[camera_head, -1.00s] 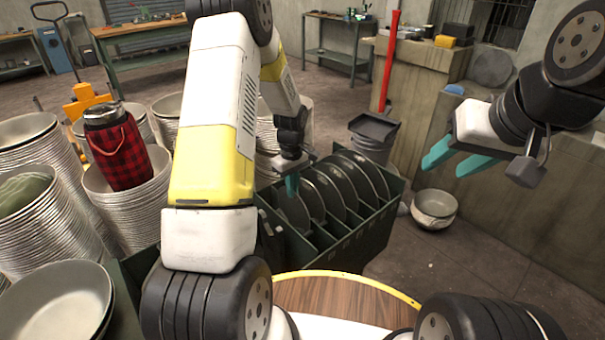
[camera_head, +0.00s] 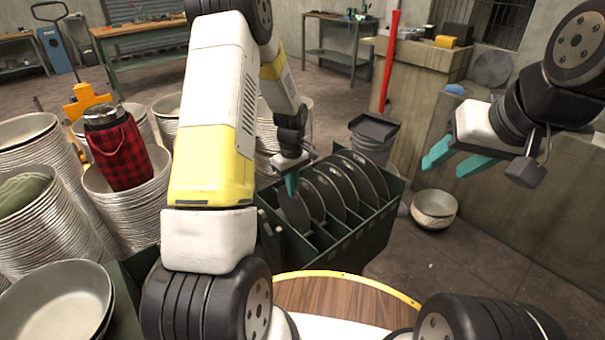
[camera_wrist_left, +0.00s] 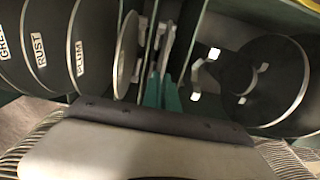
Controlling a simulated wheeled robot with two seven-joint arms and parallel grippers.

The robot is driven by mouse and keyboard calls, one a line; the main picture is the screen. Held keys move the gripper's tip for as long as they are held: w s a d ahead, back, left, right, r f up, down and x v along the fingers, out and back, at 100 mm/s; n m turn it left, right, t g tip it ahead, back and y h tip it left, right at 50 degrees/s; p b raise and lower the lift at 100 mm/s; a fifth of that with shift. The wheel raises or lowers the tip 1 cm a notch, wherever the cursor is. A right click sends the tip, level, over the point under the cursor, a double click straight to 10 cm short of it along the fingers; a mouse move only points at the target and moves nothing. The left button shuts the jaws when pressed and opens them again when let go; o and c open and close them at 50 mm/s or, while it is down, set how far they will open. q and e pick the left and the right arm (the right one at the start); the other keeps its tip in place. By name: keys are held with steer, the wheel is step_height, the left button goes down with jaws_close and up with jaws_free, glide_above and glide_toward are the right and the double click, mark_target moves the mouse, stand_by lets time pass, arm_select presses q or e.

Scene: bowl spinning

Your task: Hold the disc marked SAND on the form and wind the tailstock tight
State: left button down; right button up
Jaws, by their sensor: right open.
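A dark green rack (camera_head: 340,245) holds several dark discs (camera_head: 345,183) standing on edge in slots. My left gripper (camera_head: 292,184) points down with its teal fingertips at the rack's left end, beside the nearest disc (camera_head: 296,212). In the left wrist view, its teal fingers (camera_wrist_left: 160,92) are close together; whether a disc edge is between them is unclear. To their left are discs labelled PLUM (camera_wrist_left: 88,55) and RUST (camera_wrist_left: 38,50), and an unlabelled edge-on disc (camera_wrist_left: 124,55). No SAND label is readable. My right gripper (camera_head: 455,160) is open and empty, high at the right. I cannot identify the form or tailstock.
Stacks of pale bowls (camera_head: 45,225) crowd the left, with a red plaid flask (camera_head: 118,150) on one. A dark round piece (camera_wrist_left: 265,80) lies right of the fingers in the wrist view. A bowl (camera_head: 434,208) sits on the floor at right. A wooden surface (camera_head: 335,300) is in front.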

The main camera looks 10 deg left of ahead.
arm_select(q)
steer(key=shift+r, duration=1.25)
steer(key=shift+r, duration=2.5)
steer(key=shift+r, duration=0.1)
